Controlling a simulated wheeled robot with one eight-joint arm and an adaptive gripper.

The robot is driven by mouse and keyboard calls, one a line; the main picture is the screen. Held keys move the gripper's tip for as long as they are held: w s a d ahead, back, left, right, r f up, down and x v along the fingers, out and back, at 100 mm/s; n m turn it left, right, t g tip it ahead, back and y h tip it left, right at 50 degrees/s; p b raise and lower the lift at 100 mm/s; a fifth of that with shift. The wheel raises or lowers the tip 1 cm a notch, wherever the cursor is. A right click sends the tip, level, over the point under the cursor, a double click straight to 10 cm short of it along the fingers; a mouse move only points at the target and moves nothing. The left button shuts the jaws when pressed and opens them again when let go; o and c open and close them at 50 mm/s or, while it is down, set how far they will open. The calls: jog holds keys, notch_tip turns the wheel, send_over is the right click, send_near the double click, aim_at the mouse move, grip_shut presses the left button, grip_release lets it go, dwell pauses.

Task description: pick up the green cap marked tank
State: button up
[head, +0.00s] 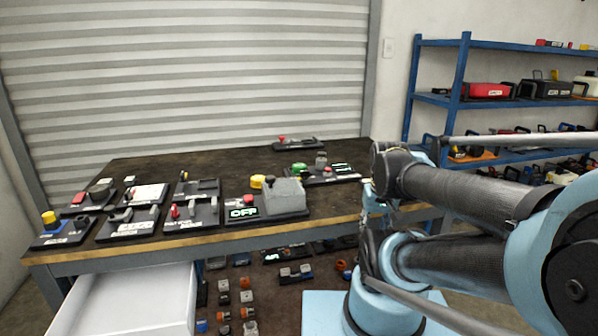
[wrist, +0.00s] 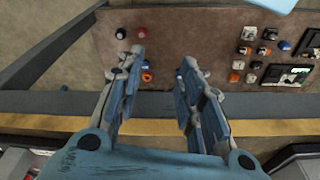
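I cannot read a tank marking on the cap. In the wrist view my gripper (wrist: 162,62) is open, its two fingers wide apart with nothing held between them. It points down near the table's edge. The green cap does not show in the wrist view. In the head view my arm reaches in from the right, and my gripper is mostly hidden behind it.
The dark table (head: 225,165) bears several black panels with knobs, caps and switches. A white drawer (head: 135,300) stands out at front left. Loose parts lie below the table. Blue shelves (head: 455,80) stand right.

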jog(key=o, duration=0.6)
jog(key=shift+s+a+r+n, duration=0.1)
jog(key=shift+r+n, duration=0.1)
jog(key=shift+r, duration=0.25)
jog(key=shift+s+a+r+n, duration=0.1)
jog(key=shift+r+n, duration=0.1)
jog(key=shift+r, duration=0.2)
notch_tip(320, 180, up, 23)
jog(key=n+g, duration=0.2)
jog(key=n, duration=2.3)
send_over(300, 165)
notch_tip(300, 165, down, 17)
jog(key=shift+r, duration=0.1)
